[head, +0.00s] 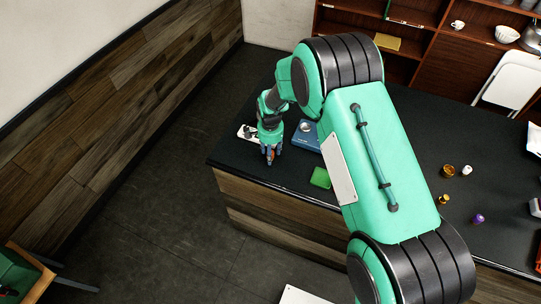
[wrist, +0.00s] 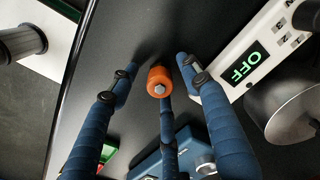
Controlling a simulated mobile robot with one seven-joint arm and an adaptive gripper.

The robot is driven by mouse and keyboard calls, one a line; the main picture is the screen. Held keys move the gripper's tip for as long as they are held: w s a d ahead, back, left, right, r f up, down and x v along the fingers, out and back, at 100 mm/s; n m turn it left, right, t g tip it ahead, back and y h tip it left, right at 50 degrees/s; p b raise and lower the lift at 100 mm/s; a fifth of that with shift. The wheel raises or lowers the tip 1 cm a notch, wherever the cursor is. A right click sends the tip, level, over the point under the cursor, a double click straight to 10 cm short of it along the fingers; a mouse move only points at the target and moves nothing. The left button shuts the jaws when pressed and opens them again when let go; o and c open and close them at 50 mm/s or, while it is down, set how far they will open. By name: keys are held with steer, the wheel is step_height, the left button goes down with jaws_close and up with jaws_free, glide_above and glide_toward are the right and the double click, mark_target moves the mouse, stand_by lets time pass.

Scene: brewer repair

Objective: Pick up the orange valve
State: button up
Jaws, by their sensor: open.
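The orange valve (wrist: 160,75) is a short orange cylinder with a grey hex nut on its near end. In the wrist view it is on the dark counter between the spread blue fingers of my gripper (wrist: 157,72). One finger is on its left, one on its right, and a third comes up from below, close to the nut. My gripper is open around the valve; I cannot tell whether any finger touches it. In the head view my gripper (head: 271,156) points down near the counter's left end, and the valve is mostly hidden by the fingers.
A white device with a green "OFF" display (wrist: 255,55) is close to the right finger. A blue device (head: 306,135) and a green object (head: 320,178) lie right of my gripper. The counter's edge (wrist: 72,75) is to the left. Several small jars stand farther right.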

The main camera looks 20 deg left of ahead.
jaws_close()
steer(key=shift+r, duration=0.1)
stand_by(0.4)
steer(key=shift+r, duration=0.8)
steer(key=shift+s+d+r+b, duration=0.15)
steer(key=shift+r+b, duration=0.15)
steer(key=shift+r, duration=0.6)
steer(key=s+d, duration=0.3)
steer(key=s, duration=0.1)
steer(key=s+d+r, duration=0.1)
steer(key=s+d, duration=0.2)
steer(key=s, duration=0.1)
steer(key=s+d+b, duration=0.1)
steer(key=s+d, duration=0.2)
steer(key=s, duration=0.1)
steer(key=shift+s+d+r, duration=0.15)
steer(key=shift+d+r, duration=0.1)
